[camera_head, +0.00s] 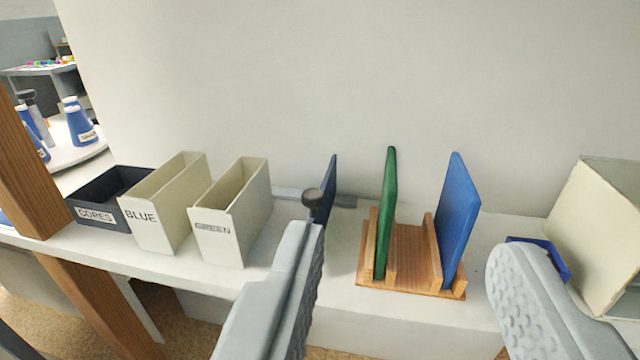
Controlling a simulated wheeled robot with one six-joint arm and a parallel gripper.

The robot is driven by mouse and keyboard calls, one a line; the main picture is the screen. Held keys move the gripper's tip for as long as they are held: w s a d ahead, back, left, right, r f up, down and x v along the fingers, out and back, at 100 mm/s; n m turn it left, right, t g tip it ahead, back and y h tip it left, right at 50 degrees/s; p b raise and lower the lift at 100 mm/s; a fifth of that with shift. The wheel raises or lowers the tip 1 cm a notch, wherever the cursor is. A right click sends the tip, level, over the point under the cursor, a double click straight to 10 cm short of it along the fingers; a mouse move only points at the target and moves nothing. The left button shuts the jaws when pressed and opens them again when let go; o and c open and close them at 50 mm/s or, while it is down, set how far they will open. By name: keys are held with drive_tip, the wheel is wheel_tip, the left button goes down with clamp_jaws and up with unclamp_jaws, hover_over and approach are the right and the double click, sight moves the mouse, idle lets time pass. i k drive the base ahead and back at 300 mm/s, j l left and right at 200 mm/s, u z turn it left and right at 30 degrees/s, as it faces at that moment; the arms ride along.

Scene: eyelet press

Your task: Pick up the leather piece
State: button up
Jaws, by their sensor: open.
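A green upright sheet (387,215) and a blue upright sheet (458,222) stand in slots of a wooden rack (411,262) on the white shelf. Either could be a leather piece; I cannot tell the material. Another thin blue upright piece (329,188) shows further left, partly hidden by a dark round knob. My gripper (408,242) is open and empty, its grey ridged fingers spread wide. In the picture, the left finger lies left of the rack and the right finger right of it. The fingers hide parts of the shelf.
To the left stand a dark CORES bin (110,191), a cream BLUE bin (167,205) and a cream GREEN bin (231,215). A cream box (598,232) stands at the right beside a low blue object (543,252). A wall rises behind; a wooden post (30,180) stands far left.

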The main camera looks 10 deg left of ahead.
sight(389, 193)
drive_tip(key=l+u, duration=0.45)
drive_tip(key=l, duration=0.4)
drive_tip(key=u, duration=0.85)
drive_tip(key=i+l, duration=0.05)
